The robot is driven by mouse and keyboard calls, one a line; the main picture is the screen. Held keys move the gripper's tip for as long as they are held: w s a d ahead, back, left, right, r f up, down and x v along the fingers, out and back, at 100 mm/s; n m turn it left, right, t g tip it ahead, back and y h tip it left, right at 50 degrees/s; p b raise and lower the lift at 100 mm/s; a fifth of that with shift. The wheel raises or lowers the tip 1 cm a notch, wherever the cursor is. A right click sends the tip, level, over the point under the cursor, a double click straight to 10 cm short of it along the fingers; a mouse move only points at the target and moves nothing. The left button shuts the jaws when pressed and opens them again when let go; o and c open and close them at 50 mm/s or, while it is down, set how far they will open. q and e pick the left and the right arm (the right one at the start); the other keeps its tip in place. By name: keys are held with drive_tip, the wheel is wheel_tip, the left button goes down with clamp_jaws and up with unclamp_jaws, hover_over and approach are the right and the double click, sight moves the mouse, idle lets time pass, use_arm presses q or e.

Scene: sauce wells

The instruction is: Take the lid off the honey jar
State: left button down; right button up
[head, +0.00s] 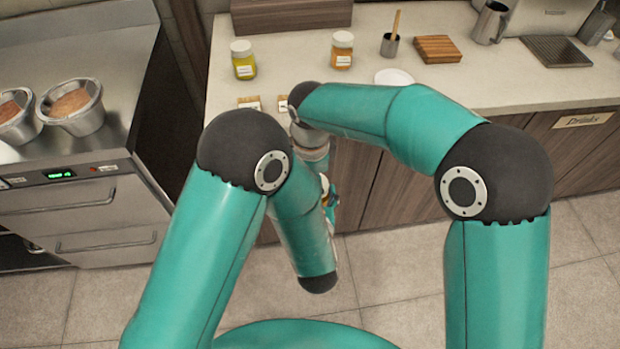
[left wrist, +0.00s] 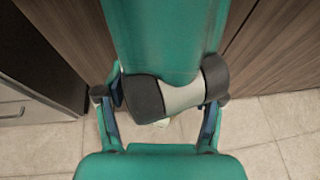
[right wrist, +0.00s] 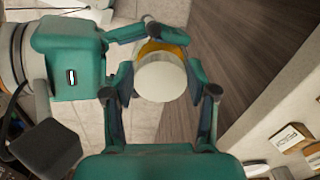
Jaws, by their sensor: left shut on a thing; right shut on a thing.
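The honey jar shows as an amber band (right wrist: 163,47) beyond a round white lid (right wrist: 160,79) in the right wrist view. My right gripper (right wrist: 159,80) is shut on the lid, a finger on each side of it. My left gripper (left wrist: 163,112) comes in from the left in the right wrist view and is shut on the jar. The lid covers most of the jar there; I cannot tell whether the two touch or are apart. In the left wrist view, my right arm hides nearly all of the jar. In the head view, my arms hide most of it.
On the counter (head: 290,22) stand a yellow jar (head: 243,62) and an orange jar (head: 342,52), both white-lidded, a cup with a stick (head: 390,45), a white dish (head: 394,77) and a wooden block (head: 438,49). Small label cards (head: 250,103) line its front edge. Metal bowls (head: 75,108) stand left.

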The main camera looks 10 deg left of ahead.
drive_tip(key=shift+s+f, duration=0.15)
drive_tip(key=shift+s, duration=0.15)
drive_tip(key=o, duration=1.3)
drive_tip(key=shift+w, duration=0.1)
